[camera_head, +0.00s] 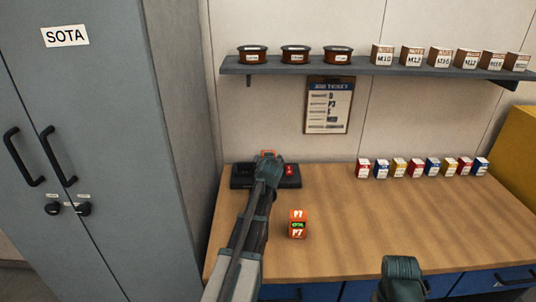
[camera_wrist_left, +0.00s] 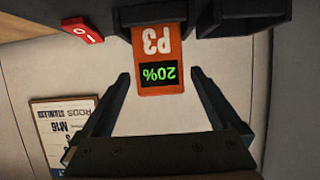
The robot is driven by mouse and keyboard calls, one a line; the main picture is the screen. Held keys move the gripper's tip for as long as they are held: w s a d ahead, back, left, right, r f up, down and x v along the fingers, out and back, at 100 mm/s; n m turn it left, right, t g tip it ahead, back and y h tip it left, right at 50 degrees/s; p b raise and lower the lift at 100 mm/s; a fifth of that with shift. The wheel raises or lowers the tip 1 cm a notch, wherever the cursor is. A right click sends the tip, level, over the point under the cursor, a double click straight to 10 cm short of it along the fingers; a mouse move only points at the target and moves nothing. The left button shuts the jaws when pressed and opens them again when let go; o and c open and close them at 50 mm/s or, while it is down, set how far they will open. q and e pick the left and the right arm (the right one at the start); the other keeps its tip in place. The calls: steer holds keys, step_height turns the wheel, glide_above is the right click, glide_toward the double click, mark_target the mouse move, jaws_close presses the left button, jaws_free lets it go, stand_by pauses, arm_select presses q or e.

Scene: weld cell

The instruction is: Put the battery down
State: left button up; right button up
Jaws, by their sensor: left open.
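An orange battery marked P3 (camera_wrist_left: 158,45), with a green 20% display, sits upside down in the left wrist view, its far end at the black charger dock (camera_wrist_left: 210,20). In the head view its orange top (camera_head: 267,152) shows just past my left gripper (camera_head: 267,168). My left gripper's fingers (camera_wrist_left: 161,76) are open, one on each side of the battery, with gaps visible. The dock (camera_head: 243,177) stands at the back left of the bench. A second orange battery, P7 (camera_head: 297,228), stands on the bench nearer me. My right gripper (camera_head: 401,275) is at the front edge; its jaws are hidden.
A red switch (camera_wrist_left: 82,30) is on the dock. A job ticket board (camera_head: 329,106) hangs on the wall. Several small boxes (camera_head: 422,168) line the back of the wooden bench (camera_head: 400,220). A shelf (camera_head: 350,69) is above; a grey cabinet (camera_head: 95,150) is left. The bench's middle is clear.

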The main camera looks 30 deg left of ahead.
arm_select(q)
steer(key=p+v, duration=0.2)
steer(key=v, duration=0.4)
steer(key=shift+s+d, duration=0.2)
steer(key=shift+s, duration=0.1)
steer(key=shift+r, duration=0.2)
